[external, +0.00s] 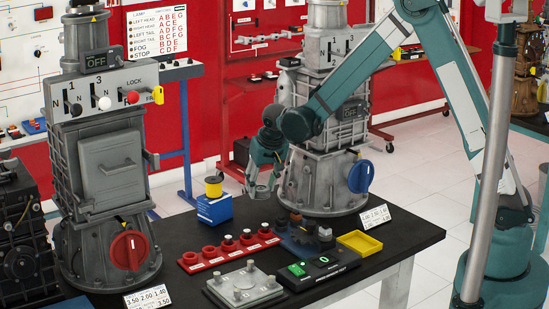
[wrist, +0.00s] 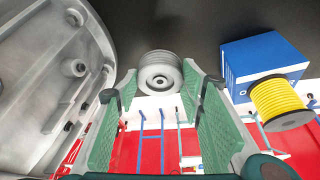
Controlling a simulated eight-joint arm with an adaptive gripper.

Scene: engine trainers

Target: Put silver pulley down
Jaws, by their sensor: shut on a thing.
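The silver pulley (wrist: 159,72) is a small grey grooved wheel held between the fingertips of my gripper (wrist: 160,78) in the wrist view. My gripper (external: 262,180) has green fingers and is shut on the pulley. In the external view it hangs beside the left side of the right gearbox (external: 313,178), near the far edge of the dark table (external: 395,240). The pulley is small and hard to make out there. It appears above the table, but the height is unclear.
A blue box (external: 214,209) with a yellow spool (external: 214,187) stands left of my gripper. A red tray (external: 228,252), a grey plate with posts (external: 244,285), a green-buttoned switch box (external: 318,268) and an empty yellow tray (external: 360,244) lie nearer the front. The left gearbox (external: 105,180) stands farther left.

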